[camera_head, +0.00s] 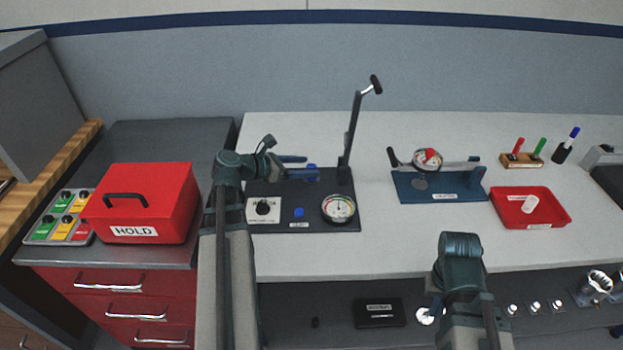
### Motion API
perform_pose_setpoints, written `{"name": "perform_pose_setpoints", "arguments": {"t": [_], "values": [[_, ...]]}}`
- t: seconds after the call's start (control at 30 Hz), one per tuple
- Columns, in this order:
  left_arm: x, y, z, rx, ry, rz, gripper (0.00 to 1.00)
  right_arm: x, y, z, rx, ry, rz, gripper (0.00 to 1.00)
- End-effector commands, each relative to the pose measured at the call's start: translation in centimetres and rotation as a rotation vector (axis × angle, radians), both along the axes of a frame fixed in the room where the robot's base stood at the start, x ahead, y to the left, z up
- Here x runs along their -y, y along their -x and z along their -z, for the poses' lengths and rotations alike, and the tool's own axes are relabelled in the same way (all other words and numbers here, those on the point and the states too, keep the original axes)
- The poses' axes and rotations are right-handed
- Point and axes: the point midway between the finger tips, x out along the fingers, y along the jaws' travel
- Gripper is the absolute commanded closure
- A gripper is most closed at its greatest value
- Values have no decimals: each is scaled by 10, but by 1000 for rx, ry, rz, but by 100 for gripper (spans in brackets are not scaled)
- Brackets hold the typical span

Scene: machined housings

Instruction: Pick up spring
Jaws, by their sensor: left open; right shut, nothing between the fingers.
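I cannot make out a spring for certain in the head view. My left gripper (298,167) is open over the back of the dark test fixture (280,218), with its fingers pointing right. A small blue part (312,173) shows at or just beyond the fingertips; I cannot tell whether they touch it. The fixture also carries a round gauge (338,208), a white panel with a black knob (263,209), a blue button (299,213) and a tall upright lever (352,135). My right arm is at the lower right; its fingers are not visible.
A blue gauge stand (440,186) stands right of the fixture. A red tray (555,212) holds a white cylinder (530,204). A red HOLD box (150,203) and button panel (62,216) are at left. Small parts and a black case (380,312) sit on the lower shelf.

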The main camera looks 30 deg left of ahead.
Motion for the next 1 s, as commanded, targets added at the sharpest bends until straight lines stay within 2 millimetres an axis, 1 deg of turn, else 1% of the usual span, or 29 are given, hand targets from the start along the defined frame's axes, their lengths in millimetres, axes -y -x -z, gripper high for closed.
{"name": "perform_pose_setpoints", "arguments": {"t": [0.1, 0.27, 0.37, 0.47, 0.6, 0.73, 0.97, 1.0], "values": [[3, -5, 3, 0, 0, 0, 30, 0, 0, 3, 0, 0, 0, 100], [4, -6, 3, 0, 0, 0, 30, 0, 0, 3, 0, 0, 0, 100], [6, -9, 6, 0, 0, 1, 30, 0, 0, 6, 0, 0, 0, 100], [11, -16, 14, 0, 0, 1, 30, 0, 0, 14, 0, 0, 0, 100], [21, -31, 25, 1, -1, 3, 30, 0, 0, 25, 0, 0, 0, 100], [27, -43, 28, 0, 0, 1, 30, 0, 0, 28, 0, 0, 0, 100], [28, -44, 27, 0, 0, -1, 30, 0, 0, 27, 0, 0, 0, 100], [28, -44, 27, 0, 0, -1, 37, 0, 0, 27, 0, 0, 0, 100]]}}
